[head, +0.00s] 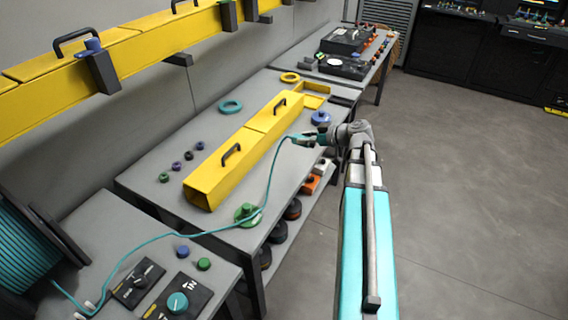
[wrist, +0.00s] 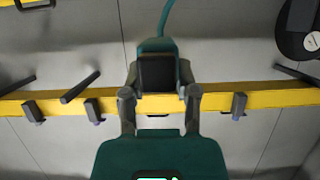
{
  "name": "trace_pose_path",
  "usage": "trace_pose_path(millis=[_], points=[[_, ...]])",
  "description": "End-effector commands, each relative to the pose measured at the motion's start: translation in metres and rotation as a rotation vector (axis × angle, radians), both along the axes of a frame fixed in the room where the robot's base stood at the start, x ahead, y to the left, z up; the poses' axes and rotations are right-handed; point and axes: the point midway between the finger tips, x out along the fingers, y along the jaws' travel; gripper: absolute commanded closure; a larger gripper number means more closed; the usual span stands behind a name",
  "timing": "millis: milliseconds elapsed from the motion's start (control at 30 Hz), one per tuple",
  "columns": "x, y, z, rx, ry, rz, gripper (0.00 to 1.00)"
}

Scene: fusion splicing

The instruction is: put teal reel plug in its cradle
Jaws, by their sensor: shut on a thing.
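The teal reel plug (wrist: 157,47) is held between the two fingers of my gripper (wrist: 160,95) in the wrist view. Its body shows a dark block with teal around it, and the teal cable (wrist: 167,15) leaves from its far end. In the head view my gripper (head: 310,140) is above the right edge of the middle table, at the end of my arm. The cable (head: 170,232) runs from the teal reel (head: 22,258) at the lower left, across the near table and past the yellow channel, to the plug. I cannot tell which thing is the cradle.
A yellow channel (head: 222,180) with black handles lies on the middle table (head: 150,180). A green round piece (head: 247,214), a teal ring (head: 231,106) and a blue piece (head: 320,117) are around it. A yellow wall duct (head: 150,38) carries dark brackets. Floor at right is clear.

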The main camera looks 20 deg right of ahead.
Motion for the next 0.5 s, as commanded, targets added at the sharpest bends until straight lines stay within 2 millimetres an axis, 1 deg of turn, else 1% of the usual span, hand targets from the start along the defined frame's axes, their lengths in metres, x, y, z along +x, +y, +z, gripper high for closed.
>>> trace_pose_path(millis=[267,367,500], points=[[0.001,0.003,-0.003,0.0,0.0,0.003,1.0],[0.002,0.004,-0.01,0.0,0.0,0.002,1.0],[0.005,0.007,-0.026,0.0,0.0,0.0,1.0]])
